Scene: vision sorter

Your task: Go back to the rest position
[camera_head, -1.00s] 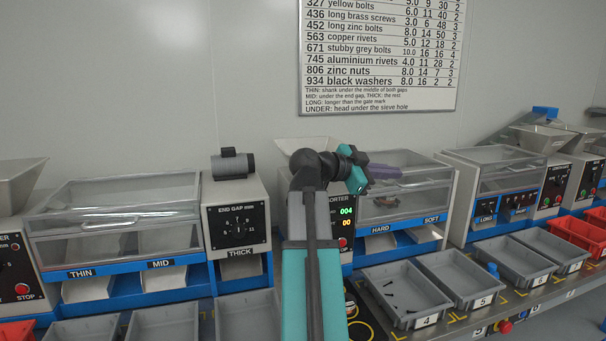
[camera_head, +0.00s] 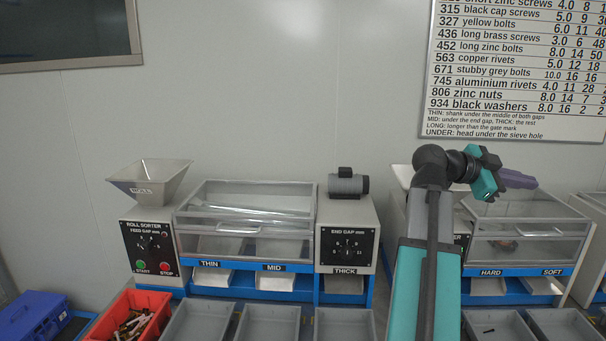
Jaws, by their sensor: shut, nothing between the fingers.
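My gripper (camera_head: 519,180) is at the right of the head view, at the end of my raised teal and black arm. Its purple-grey fingers point right, in front of the clear-covered sorter (camera_head: 528,222) with the HARD and SOFT chutes. The fingers look closed and hold nothing. They appear above the bins and clear of the chutes. My arm hides part of that sorter's control panel.
The roll sorter (camera_head: 151,250) with its hopper stands left of centre, beside the END GAP unit (camera_head: 347,247). A red bin (camera_head: 130,318) holds mixed fasteners. Grey bins (camera_head: 268,325) line the front. A blue case (camera_head: 38,318) sits far left.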

